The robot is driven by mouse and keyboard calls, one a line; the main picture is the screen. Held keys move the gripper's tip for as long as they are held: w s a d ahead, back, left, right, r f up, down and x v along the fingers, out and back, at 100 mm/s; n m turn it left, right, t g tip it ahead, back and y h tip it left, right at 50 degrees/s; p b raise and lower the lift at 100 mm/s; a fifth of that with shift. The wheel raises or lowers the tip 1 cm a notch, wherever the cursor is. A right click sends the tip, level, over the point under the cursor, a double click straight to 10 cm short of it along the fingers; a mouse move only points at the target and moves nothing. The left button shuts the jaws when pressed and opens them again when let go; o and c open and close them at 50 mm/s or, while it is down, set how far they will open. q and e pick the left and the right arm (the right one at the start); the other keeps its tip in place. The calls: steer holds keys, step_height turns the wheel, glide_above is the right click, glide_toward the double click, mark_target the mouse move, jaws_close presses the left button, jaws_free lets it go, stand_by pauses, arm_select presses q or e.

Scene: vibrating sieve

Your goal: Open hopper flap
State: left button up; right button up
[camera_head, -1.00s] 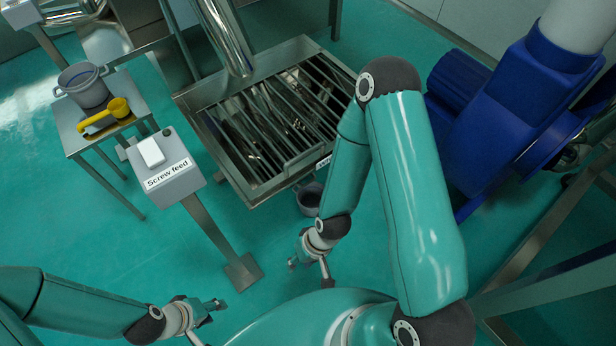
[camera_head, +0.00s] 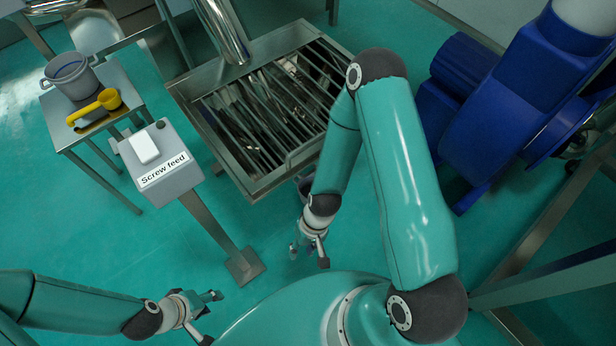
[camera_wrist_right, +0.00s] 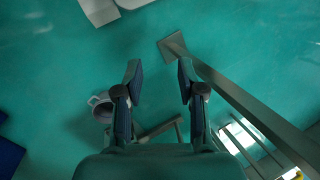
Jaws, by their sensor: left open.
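A metal hopper-like box with slanted bars across its top (camera_head: 210,85) stands at the upper middle of the head view. I cannot make out a separate flap on it; my right arm covers part of its right side. My right gripper (camera_head: 309,255) is below the box's near corner, apart from it, open and empty; its two spread fingers also show in the right wrist view (camera_wrist_right: 159,75) over the floor. My left gripper (camera_head: 212,318) is open and empty at the lower left, low in the head view and far from the box.
A grey post with a "Screw feed" label (camera_head: 165,170) stands left of the box. A small table (camera_head: 60,132) holds a grey pot (camera_head: 72,78) and a yellow scoop (camera_head: 95,107). A blue machine (camera_head: 490,130) stands at the right. A grey pot (camera_wrist_right: 101,106) lies left of the right fingers.

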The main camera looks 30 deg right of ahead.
step_height(320, 180, down, 12)
steer(key=d+f+m+g+y+b, duration=0.1)
steer(key=m+y+b, duration=0.15)
steer(key=b, duration=0.35)
steer(key=m+t+h+b, duration=0.5)
steer(key=m+t+b, duration=0.6)
steer(key=t+b, duration=0.65)
glide_toward(308, 174)
steer(key=b+x, duration=0.2)
steer(key=x, duration=0.1)
steer(key=b+x, duration=0.3)
steer(key=x, duration=0.1)
steer(key=b+x, duration=0.3)
steer(key=shift+w+f, duration=0.2)
steer(key=shift+f, duration=0.25)
arm_select(q)
step_height(308, 174, down, 34)
